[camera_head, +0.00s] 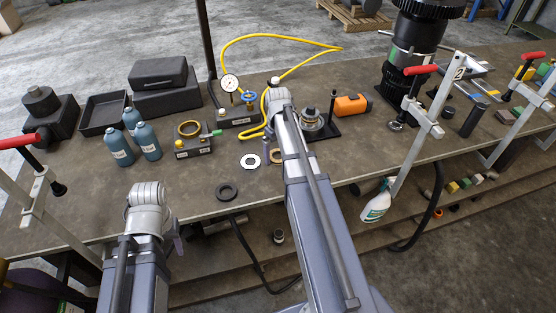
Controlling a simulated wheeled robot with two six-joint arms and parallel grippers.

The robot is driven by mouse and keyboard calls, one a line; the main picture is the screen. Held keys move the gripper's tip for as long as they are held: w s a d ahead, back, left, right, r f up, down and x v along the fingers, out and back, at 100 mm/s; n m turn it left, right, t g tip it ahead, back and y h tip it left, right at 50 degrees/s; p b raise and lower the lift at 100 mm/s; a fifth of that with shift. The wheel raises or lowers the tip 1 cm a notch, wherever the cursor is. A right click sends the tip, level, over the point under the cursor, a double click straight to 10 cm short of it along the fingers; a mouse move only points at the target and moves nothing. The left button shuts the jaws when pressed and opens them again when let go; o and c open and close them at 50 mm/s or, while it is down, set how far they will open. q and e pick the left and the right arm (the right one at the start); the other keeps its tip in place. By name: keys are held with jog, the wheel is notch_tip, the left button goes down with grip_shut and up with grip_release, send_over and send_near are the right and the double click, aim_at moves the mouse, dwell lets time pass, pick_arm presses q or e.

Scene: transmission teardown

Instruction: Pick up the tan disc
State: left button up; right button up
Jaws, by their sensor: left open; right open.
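The tan disc (275,157) lies flat on the workbench, partly hidden behind my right forearm. My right gripper (266,150) points down beside the disc's left edge; its fingers are small and partly covered by the arm, and whether they touch the disc I cannot tell. It is open. My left gripper (177,240) hangs low at the front edge of the bench, well away from the disc, open and mostly hidden behind its own wrist.
A silver ring (250,161) lies just left of the tan disc, and a black ring (226,191) lies nearer the front edge. A black stand (321,130) is close on the right. Blue bottles (147,141) and a yellow-ringed fixture (193,142) stand left.

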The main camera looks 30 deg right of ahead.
jog(key=c, duration=1.3)
jog(key=shift+c, duration=0.2)
jog(key=shift+r, duration=0.1)
